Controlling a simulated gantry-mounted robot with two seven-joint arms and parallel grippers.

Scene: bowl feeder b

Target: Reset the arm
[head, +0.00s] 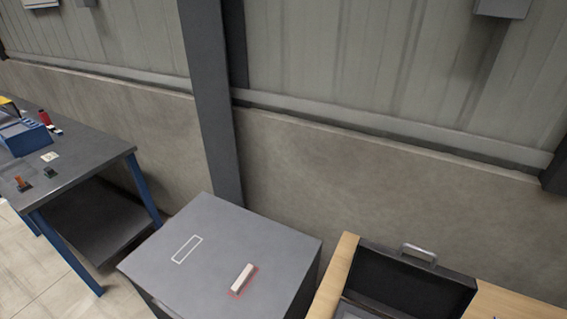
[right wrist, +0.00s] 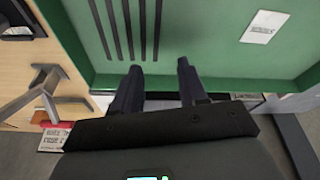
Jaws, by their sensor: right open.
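My right gripper (right wrist: 158,72) shows in the right wrist view. Its two dark fingers are apart, with nothing between them. The fingertips are in front of a green panel or tray (right wrist: 215,50) with dark slots and a white label (right wrist: 264,27). I cannot tell whether they touch it. Neither gripper shows in the head view, and my left gripper is not seen at all.
In the head view, a grey cabinet (head: 210,232) carries a white block (head: 242,279) within a red outline. A blue-legged workbench (head: 95,160) stands left. An open black case (head: 405,284) is at right. A metal bracket (right wrist: 45,88) is left in the wrist view.

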